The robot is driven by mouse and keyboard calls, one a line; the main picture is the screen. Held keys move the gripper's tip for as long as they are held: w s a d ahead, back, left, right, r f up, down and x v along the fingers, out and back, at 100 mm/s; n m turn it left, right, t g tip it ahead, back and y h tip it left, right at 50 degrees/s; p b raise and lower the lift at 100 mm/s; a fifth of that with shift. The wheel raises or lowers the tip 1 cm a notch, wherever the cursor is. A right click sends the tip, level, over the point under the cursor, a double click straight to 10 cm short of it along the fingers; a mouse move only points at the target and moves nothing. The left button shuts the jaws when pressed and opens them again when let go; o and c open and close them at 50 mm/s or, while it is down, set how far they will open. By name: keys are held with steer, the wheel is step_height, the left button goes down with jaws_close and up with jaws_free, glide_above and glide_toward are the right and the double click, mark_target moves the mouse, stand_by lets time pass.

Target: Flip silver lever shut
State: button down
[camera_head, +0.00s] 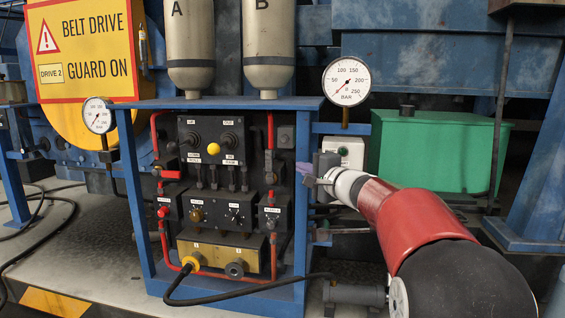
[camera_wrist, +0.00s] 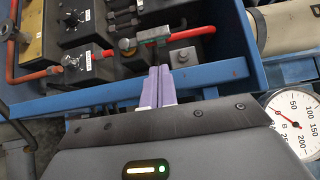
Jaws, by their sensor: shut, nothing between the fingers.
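My gripper (camera_head: 303,168) is at the right post of the blue frame, its purple fingers pointing left toward the panel. In the wrist view, the two fingers (camera_wrist: 160,86) are side by side, shut and empty. A small silver-grey piece (camera_wrist: 183,57) lies just beyond the fingertips to the right. It may be the silver lever, but I cannot tell its position. I cannot tell whether the fingertips touch it.
The blue frame (camera_head: 133,200) surrounds a black control panel (camera_head: 212,155) with knobs and red pipes. A brass block (camera_head: 215,254) sits below. A pressure gauge (camera_head: 346,81) rises above the right post. A green box (camera_head: 437,150) stands behind my arm. A black hose (camera_head: 230,290) hangs in front.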

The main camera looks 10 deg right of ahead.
mark_target(270, 167)
steer(key=p+x, duration=0.2)
steer(key=x, duration=0.8)
steer(key=shift+a+r, duration=0.1)
